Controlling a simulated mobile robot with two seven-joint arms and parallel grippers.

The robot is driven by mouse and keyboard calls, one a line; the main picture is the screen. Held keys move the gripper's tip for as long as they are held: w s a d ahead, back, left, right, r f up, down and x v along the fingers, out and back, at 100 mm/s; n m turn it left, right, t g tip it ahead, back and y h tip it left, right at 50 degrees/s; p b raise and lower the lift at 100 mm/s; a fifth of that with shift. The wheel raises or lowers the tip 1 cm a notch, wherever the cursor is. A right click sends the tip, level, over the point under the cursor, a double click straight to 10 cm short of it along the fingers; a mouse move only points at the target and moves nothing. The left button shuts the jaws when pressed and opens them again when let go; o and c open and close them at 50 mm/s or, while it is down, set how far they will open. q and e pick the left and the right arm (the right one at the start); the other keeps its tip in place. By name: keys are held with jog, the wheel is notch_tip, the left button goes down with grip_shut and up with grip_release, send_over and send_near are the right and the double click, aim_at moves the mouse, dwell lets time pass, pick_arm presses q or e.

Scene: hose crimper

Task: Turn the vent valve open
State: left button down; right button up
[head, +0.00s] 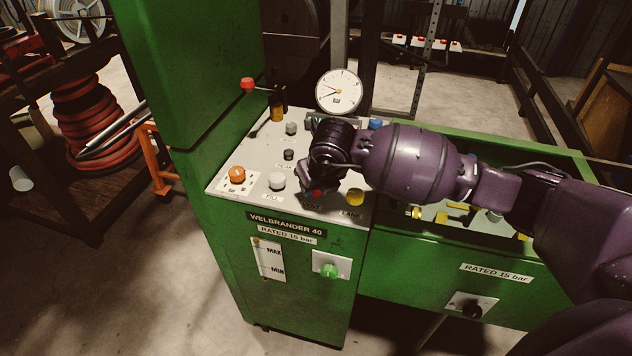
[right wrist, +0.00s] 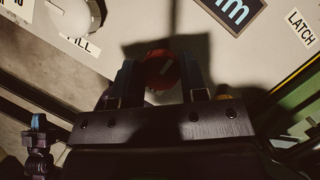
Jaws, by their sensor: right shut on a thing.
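A red knob (right wrist: 159,66) sits between the two fingers of my right gripper (right wrist: 160,78) in the right wrist view. The gripper is shut on it, one finger on each side. In the head view only a bit of the red knob (head: 316,193) shows under my purple right wrist, near the front edge of the light grey panel (head: 222,196).
A white FILL knob (head: 277,181) and an orange knob (head: 237,174) stand left of the gripper. A yellow knob (head: 355,197) is close on its right. A pressure gauge (head: 339,91) and a red-tipped lever (head: 248,84) rise behind. A green knob (head: 330,270) is on the front.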

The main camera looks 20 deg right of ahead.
jog(key=o, duration=0.9)
jog(key=shift+r, duration=0.1)
jog(key=v, duration=1)
jog(key=shift+r, duration=0.35)
jog(key=shift+s, duration=0.1)
